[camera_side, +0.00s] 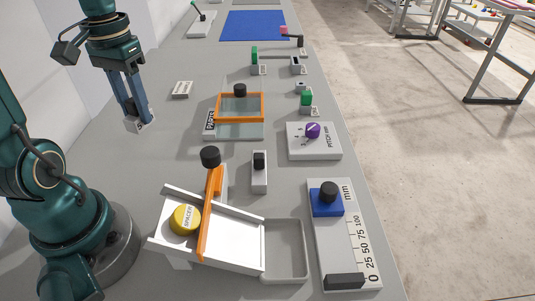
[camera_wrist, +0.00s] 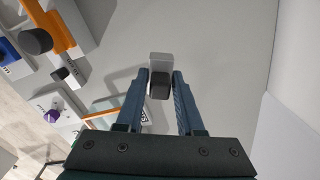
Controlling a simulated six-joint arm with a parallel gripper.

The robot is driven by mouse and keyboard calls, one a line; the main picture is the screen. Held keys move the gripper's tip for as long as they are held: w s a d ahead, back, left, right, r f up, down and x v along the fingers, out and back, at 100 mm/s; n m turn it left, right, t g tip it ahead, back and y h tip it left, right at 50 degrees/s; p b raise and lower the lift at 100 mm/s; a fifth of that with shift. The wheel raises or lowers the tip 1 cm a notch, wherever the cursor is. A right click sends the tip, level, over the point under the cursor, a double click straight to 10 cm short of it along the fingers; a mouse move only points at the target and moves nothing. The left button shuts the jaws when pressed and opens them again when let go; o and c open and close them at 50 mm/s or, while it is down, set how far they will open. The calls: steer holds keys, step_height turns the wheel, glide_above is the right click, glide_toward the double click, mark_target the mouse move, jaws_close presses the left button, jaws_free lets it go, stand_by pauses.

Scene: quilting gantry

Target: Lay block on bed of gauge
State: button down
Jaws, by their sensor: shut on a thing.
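My gripper (camera_side: 138,118) is shut on a small pale grey block (camera_side: 140,127), out over the left part of the bench. In the wrist view the block (camera_wrist: 160,60) sits between the fingertips, with a dark part facing the camera. I cannot tell whether it touches the bench. The gauge (camera_side: 350,260) lies at the front right: a white plate with a scale from 0 to 100 mm, a black stop (camera_side: 344,282) at the zero end and a blue slider (camera_side: 325,205) with a black knob near the far end. The bed between them looks empty.
An orange frame (camera_side: 240,120), a purple-knob pitch dial (camera_side: 313,131) and a small black-topped block (camera_side: 260,172) stand farther back.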

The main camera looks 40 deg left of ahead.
steer(key=w+d+r+m, duration=0.45)
steer(key=w+d, duration=0.25)
steer(key=d, duration=0.3)
steer(key=m, duration=2.7)
glide_above(335, 253)
steer(key=f, duration=1)
steer(key=shift+w+a+f, duration=0.1)
steer(key=shift+a+f, duration=0.1)
steer(key=shift+a, duration=0.05)
steer(key=shift+d+f, duration=0.3)
steer(key=shift+f, duration=1.85)
steer(key=shift+f, duration=0.1)
